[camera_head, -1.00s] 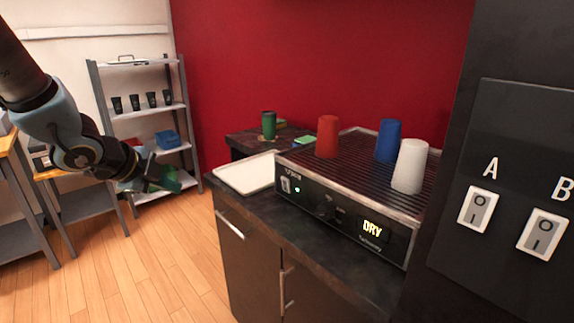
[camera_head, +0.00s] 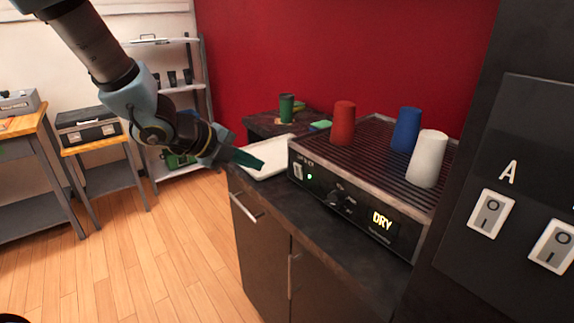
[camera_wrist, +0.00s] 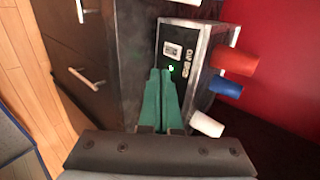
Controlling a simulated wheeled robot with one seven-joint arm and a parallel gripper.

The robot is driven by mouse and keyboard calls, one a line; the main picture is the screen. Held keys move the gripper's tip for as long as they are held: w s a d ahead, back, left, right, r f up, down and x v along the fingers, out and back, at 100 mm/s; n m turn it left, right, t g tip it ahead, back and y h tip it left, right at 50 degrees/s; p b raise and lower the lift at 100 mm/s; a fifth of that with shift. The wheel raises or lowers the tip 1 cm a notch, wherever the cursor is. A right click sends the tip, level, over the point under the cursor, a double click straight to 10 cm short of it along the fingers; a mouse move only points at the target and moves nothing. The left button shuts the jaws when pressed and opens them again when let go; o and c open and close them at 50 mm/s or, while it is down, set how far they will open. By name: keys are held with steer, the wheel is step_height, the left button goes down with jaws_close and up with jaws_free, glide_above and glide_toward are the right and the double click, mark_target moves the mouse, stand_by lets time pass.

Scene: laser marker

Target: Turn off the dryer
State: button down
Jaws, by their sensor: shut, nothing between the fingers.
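The dryer (camera_head: 345,200) is a black box with a ribbed top on the dark counter. Its front panel has a pale rocker switch (camera_head: 298,172) at the left end, a lit green light (camera_head: 309,176), a knob (camera_head: 336,198) and a lit "DRY" display (camera_head: 382,220). In the wrist view the switch (camera_wrist: 173,51) and green light (camera_wrist: 171,68) lie just ahead of the fingers. My gripper (camera_head: 262,164) has green fingers, shut and empty, left of the dryer's switch end and apart from it. Its fingers (camera_wrist: 160,75) point toward the switch in the wrist view.
Red (camera_head: 343,122), blue (camera_head: 406,130) and white (camera_head: 428,158) cups stand upside down on the dryer. A white tray (camera_head: 283,150) lies behind my fingers. A wall panel with switches A (camera_head: 491,214) and B stands at right. Floor at left is open.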

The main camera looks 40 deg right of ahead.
mark_target(297, 164)
steer(key=x, duration=0.7)
steer(key=shift+s+d+f, duration=0.1)
steer(key=shift+d+r+p, duration=0.25)
steer(key=shift+d+p, duration=0.1)
steer(key=shift+d, duration=0.25)
steer(key=shift+d+r+p, duration=0.2)
steer(key=shift+d+p, duration=0.15)
steer(key=shift+d, duration=0.95)
steer(key=shift+s+d+r, duration=0.1)
steer(key=shift+d+r, duration=0.05)
steer(key=shift+d, duration=0.45)
steer(key=shift+a, duration=0.15)
steer(key=shift+r, duration=0.15)
